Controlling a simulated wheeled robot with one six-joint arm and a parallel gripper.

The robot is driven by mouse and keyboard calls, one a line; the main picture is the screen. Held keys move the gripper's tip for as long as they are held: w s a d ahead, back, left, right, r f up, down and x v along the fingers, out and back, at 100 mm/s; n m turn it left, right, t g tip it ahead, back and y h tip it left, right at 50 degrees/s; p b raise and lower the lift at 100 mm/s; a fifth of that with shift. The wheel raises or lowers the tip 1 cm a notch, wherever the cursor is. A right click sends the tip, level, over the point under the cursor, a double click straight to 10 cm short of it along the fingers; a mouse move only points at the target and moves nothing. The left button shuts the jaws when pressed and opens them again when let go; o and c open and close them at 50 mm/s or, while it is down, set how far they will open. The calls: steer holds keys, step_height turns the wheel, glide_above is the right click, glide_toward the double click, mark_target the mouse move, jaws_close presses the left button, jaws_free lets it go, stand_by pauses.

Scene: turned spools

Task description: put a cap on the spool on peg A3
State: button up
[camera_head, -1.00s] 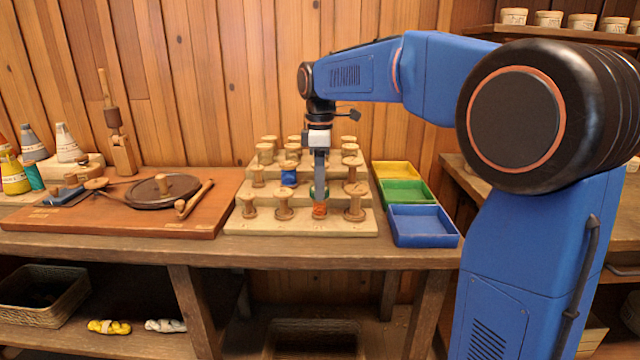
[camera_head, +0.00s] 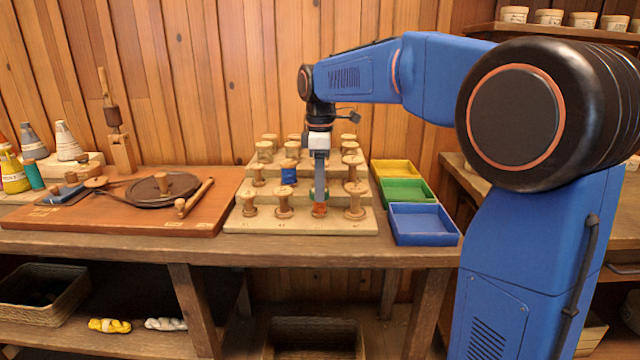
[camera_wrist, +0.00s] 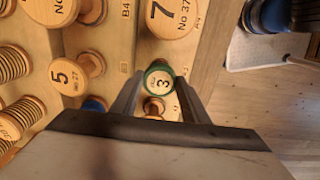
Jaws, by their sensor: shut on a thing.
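My gripper (camera_head: 320,196) is down at the third peg of the front row, A3. In the wrist view its fingertips (camera_wrist: 160,82) stand on both sides of a round, green-edged cap (camera_wrist: 159,80) marked 3, and are shut on it. Green also shows beside the finger in the head view (camera_head: 326,194). Below it is an orange-wound spool (camera_head: 319,210) on A3, partly hidden by the finger. I cannot tell whether the cap rests on the spool or is just above it.
Wooden spools stand close by, at A2 (camera_head: 284,205) and A4 (camera_head: 355,202). A blue-wound spool (camera_head: 288,175) stands behind. Yellow (camera_head: 396,164), green (camera_head: 409,196) and blue (camera_head: 425,232) trays lie to the right. A reddish board (camera_head: 110,225) with a disc lies left.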

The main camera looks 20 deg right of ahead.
steer(key=shift+f, duration=0.1)
steer(key=o, duration=0.7)
steer(key=shift+o, duration=0.2)
step_height(320, 180, up, 11)
stand_by(0.9)
